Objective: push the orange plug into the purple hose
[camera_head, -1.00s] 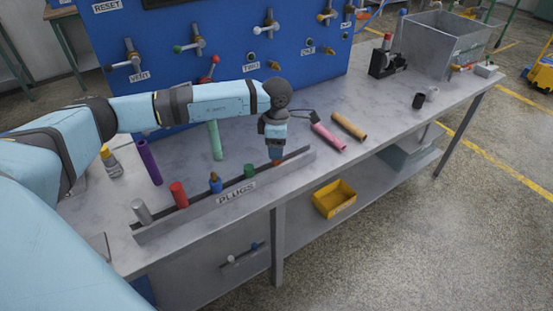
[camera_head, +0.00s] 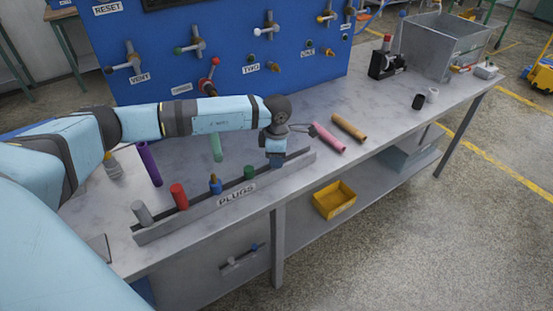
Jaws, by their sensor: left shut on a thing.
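The purple hose (camera_head: 149,163) is at the left of the table, slightly tilted, behind the plug rack (camera_head: 222,202). My left gripper (camera_head: 277,160) is low over the right end of the rack, pointing down. It is shut on the orange plug, which its fingers now hide from view. My right gripper is not in view.
The rack also holds a grey plug (camera_head: 142,212), a red plug (camera_head: 179,196), a blue plug (camera_head: 215,184) and a green plug (camera_head: 249,172). A green hose (camera_head: 216,147), a pink hose (camera_head: 329,138) and a brown hose (camera_head: 349,127) are nearby. A blue panel (camera_head: 150,70) with valves stands behind.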

